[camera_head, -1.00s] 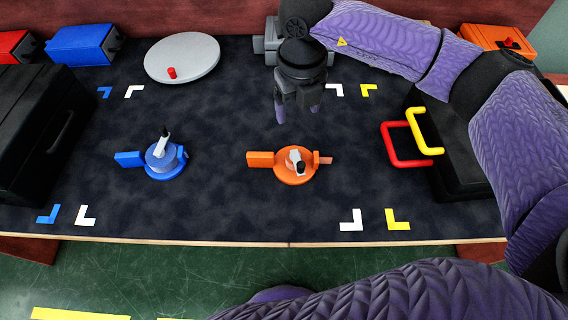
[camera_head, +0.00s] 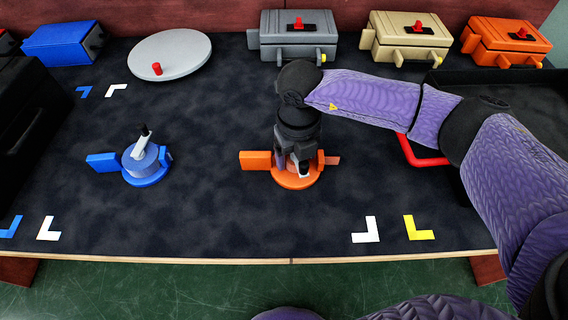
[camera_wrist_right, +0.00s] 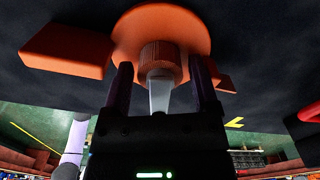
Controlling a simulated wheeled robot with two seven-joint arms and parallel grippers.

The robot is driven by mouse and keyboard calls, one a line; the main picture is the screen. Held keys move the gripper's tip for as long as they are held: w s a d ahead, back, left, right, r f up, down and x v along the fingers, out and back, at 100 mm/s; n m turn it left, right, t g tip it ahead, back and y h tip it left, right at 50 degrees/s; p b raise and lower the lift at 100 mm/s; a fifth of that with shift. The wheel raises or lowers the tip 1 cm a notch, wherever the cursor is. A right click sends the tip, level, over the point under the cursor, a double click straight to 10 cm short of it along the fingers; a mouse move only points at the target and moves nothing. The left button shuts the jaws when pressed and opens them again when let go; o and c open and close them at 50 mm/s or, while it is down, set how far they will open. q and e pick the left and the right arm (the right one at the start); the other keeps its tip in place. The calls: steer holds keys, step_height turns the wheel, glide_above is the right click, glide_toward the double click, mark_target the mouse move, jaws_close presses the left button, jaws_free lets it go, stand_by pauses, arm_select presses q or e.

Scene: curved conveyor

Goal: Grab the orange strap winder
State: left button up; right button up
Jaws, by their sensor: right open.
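The orange strap winder (camera_head: 293,180) lies on the dark tabletop at the middle of the head view, with its flat orange block to the left. My right gripper (camera_head: 298,158) points down over it and hides part of its disc. In the right wrist view, the winder's orange base (camera_wrist_right: 190,30) fills the top. Its ribbed hub (camera_wrist_right: 160,55) and pale handle (camera_wrist_right: 160,92) lie between the two fingers of the open right gripper (camera_wrist_right: 162,66). I cannot tell whether the fingers touch the hub. My left gripper is not in view.
A blue winder (camera_head: 146,165) stands to the left. A white round plate (camera_head: 185,50) with a red knob lies behind. Blue, grey (camera_head: 325,40), beige and orange boxes line the back. A black case with a red handle (camera_head: 420,160) sits right, under my arm.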

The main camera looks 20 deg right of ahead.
steer(key=shift+r, duration=0.1)
jaws_close()
